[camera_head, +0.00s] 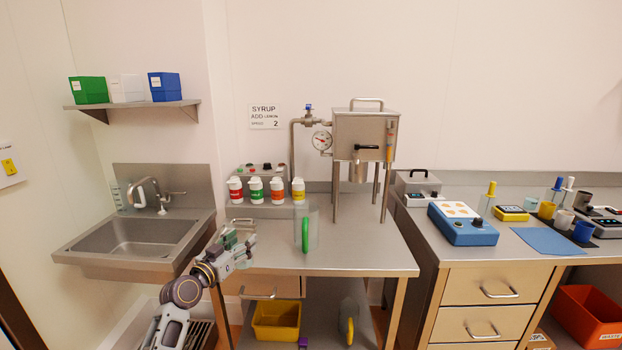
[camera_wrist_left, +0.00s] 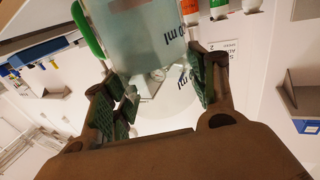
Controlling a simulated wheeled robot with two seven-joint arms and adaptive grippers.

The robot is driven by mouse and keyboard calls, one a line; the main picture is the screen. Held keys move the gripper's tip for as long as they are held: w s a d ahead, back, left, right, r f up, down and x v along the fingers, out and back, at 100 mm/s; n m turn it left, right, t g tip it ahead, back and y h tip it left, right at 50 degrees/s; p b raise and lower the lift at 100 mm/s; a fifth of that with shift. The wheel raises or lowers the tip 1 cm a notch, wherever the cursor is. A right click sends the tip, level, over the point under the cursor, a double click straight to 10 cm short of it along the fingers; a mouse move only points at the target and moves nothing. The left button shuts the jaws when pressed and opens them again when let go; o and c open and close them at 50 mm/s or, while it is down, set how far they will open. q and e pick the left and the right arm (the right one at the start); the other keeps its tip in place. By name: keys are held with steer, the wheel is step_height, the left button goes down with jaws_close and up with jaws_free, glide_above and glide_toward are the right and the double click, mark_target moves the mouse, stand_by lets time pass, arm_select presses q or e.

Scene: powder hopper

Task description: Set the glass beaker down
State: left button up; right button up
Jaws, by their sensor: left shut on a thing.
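The clear glass beaker (camera_head: 244,225) is at my left gripper (camera_head: 238,242), over the left end of the steel table (camera_head: 365,258). In the left wrist view, the beaker (camera_wrist_left: 150,42) with dark "ml" print sits between the green-padded fingers (camera_wrist_left: 160,95), which are shut on it. That view is turned upside down. In the head view the beaker is small and partly covered by the fingers. I cannot tell whether its base touches the table. My right gripper is not in view.
A clear jug with a green handle (camera_head: 306,236) stands just right of the gripper. Several capped bottles (camera_head: 257,190) stand behind. The steel hopper (camera_head: 366,134) stands at the back right on legs. The table's front right is clear. A sink (camera_head: 140,238) is at the left.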

arm_select(q)
steer(key=s+f+n+y+p, duration=0.1)
steer(key=s+f+n+y, duration=0.1)
steer(key=s+f, duration=0.6)
steer(key=s+f+n+t+y+p, duration=0.1)
steer(key=s+f+n+y+p, duration=0.1)
steer(key=s+f+y, duration=0.3)
steer(key=s+f, duration=0.4)
steer(key=s, duration=0.6)
steer(key=shift+a+n, duration=0.3)
steer(key=shift+a, duration=0.05)
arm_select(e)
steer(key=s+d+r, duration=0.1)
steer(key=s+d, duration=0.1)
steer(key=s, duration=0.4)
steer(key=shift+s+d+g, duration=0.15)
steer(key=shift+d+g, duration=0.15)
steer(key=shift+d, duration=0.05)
arm_select(q)
steer(key=shift+w, duration=0.1)
